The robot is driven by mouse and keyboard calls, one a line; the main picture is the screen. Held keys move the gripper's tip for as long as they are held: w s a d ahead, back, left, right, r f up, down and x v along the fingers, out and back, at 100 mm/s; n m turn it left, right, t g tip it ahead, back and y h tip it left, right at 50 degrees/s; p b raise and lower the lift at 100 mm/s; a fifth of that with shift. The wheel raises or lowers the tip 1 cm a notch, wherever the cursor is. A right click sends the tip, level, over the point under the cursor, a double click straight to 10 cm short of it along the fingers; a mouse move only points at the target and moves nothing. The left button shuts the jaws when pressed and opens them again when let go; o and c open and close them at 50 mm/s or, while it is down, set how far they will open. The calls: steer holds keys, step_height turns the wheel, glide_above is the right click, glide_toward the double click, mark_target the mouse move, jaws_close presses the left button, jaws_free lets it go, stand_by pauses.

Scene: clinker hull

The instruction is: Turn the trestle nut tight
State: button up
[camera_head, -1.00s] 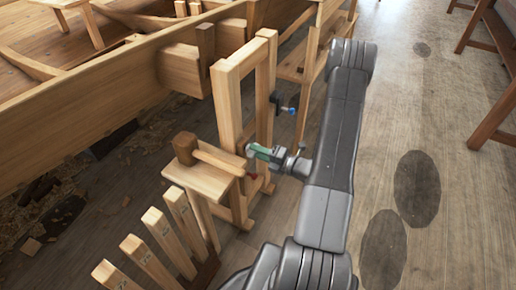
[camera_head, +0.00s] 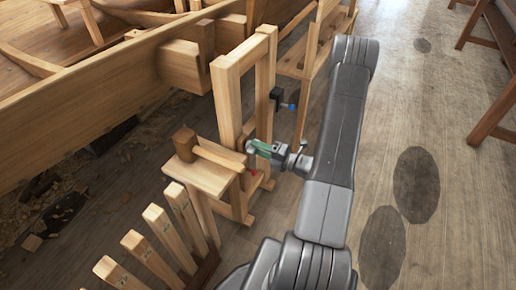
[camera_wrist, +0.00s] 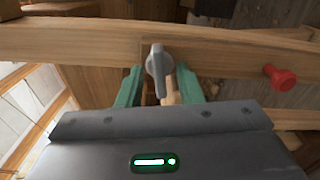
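The trestle (camera_head: 228,110) is an upright pale wooden frame beside the hull. In the wrist view, the grey nut with its lever-like handle (camera_wrist: 156,66) sits on a wooden beam of the trestle (camera_wrist: 90,42). My gripper (camera_wrist: 158,86) has two green fingers, set apart, one on each side of the handle. A gap shows on both sides, so the gripper looks open around it and not shut on it. In the head view my gripper (camera_head: 258,148) is at the trestle's near side, and it hides the nut there.
A red knob (camera_wrist: 280,77) sits on the beam to the right in the wrist view. A blue-tipped clamp (camera_head: 284,102) is behind my gripper. A mallet (camera_head: 184,143) lies on a small stand (camera_head: 195,180) at left. Open floor (camera_head: 450,210) lies to the right.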

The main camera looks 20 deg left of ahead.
steer(key=s+d, duration=0.1)
steer(key=d, duration=1.2)
steer(key=shift+p, duration=0.45)
steer(key=shift+d, duration=0.1)
steer(key=o, duration=0.5)
steer(key=shift+f, duration=0.1)
steer(key=o, duration=0.4)
steer(key=shift+f+n+b, duration=0.1)
steer(key=shift+n+b, duration=0.5)
steer(key=shift+c, duration=0.2)
steer(key=shift+o, duration=0.5)
steer(key=n+b, duration=0.3)
steer(key=shift+w+f+n, duration=0.25)
steer(key=shift+n, duration=0.15)
steer(key=a+n+b, duration=0.3)
steer(key=a+n, duration=0.1)
steer(key=a, duration=0.1)
steer(key=a+n+b, duration=0.4)
steer(key=a, duration=0.1)
steer(key=a+r+n+b, duration=0.1)
steer(key=a+n+b, duration=0.3)
steer(key=a+n, duration=0.1)
steer(key=shift+w+a, duration=0.15)
steer(key=shift+w, duration=0.15)
